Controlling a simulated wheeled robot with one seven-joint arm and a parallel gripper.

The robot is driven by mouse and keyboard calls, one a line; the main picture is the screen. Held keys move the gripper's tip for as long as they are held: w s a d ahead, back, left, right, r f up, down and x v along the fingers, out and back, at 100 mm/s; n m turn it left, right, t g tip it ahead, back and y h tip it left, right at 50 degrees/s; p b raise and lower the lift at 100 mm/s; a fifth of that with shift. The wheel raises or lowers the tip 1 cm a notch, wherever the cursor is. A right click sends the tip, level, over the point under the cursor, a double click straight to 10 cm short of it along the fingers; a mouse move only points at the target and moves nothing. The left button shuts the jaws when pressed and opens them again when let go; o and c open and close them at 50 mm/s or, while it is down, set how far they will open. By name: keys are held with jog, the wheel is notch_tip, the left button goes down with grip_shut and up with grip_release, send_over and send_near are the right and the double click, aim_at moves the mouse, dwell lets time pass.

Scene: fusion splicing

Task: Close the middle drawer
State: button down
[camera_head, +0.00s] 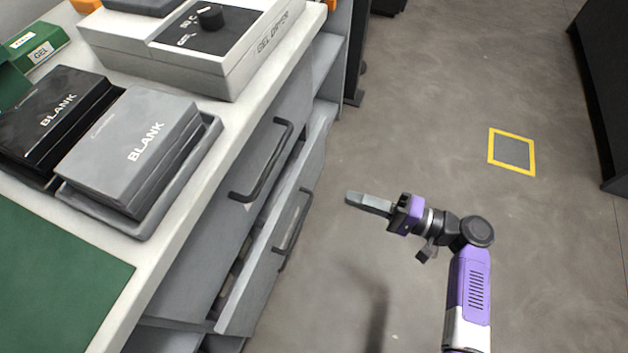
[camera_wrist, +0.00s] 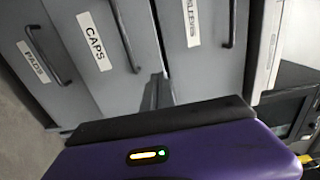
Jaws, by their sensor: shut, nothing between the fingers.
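The middle drawer (camera_head: 272,262) is a grey drawer standing partly pulled out from the cabinet, with a dark gap behind its front panel. Its dark bar handle (camera_head: 295,230) faces the aisle. In the wrist view its front (camera_wrist: 88,70) bears a CAPS label (camera_wrist: 94,41). My gripper (camera_head: 350,198) is shut and empty. It is in front of the drawer, to the right of the handle in the head view, with clear floor showing between them. In the wrist view the finger (camera_wrist: 153,90) overlaps the area by the drawer's edge; contact cannot be told.
The upper drawer (camera_head: 222,212), with its own handle (camera_head: 265,160), looks shut. The PADS drawer (camera_wrist: 30,50) is on the other side of the middle one. The worktop (camera_head: 186,205) carries BLANK boxes (camera_head: 130,150) and a gel dryer (camera_head: 240,65). The floor (camera_head: 440,110) to the right is open.

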aim_at(297, 181)
jog(key=b+x, duration=0.1)
jog(key=x, duration=1)
jog(key=shift+a+f+b, duration=0.1)
jog(key=shift+b, duration=0.25)
